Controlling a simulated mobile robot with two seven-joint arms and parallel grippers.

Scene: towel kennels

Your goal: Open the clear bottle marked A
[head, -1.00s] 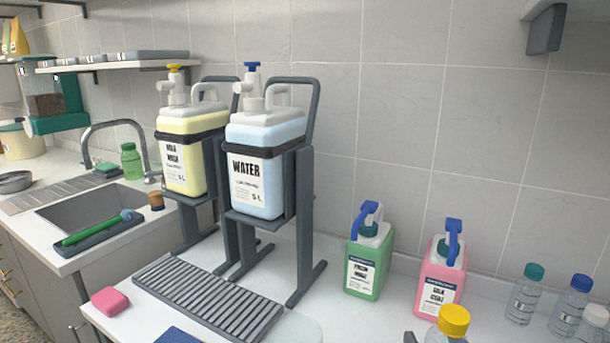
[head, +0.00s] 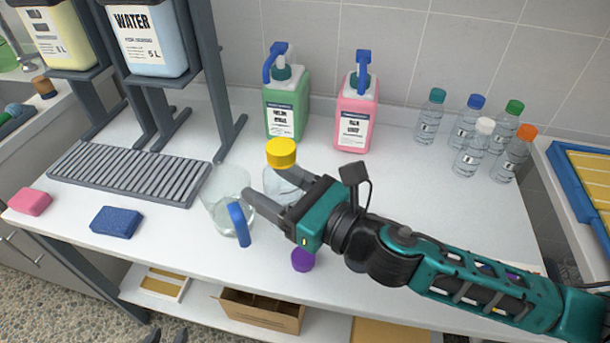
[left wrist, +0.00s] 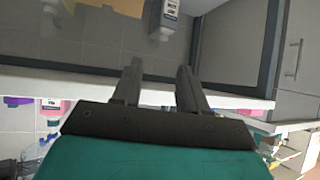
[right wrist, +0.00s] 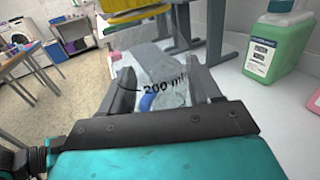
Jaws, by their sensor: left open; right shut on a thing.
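A clear bottle (head: 281,187) with a yellow cap (head: 281,152) stands upright on the counter. No letter A is readable on it; the right wrist view shows "200 ml" on the clear bottle (right wrist: 165,83) and the yellow cap (right wrist: 130,13) at the top. My right gripper (head: 282,192) is shut on the bottle's body below the cap. The cap is still on the bottle.
A clear jug (head: 219,190) with a blue handle (head: 239,224) stands just left of the bottle. A purple object (head: 303,260) lies near the front edge. Green (head: 286,112) and pink (head: 356,122) jugs stand behind. Several capped clear bottles (head: 468,140) stand back right. A blue sponge (head: 116,220) lies left.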

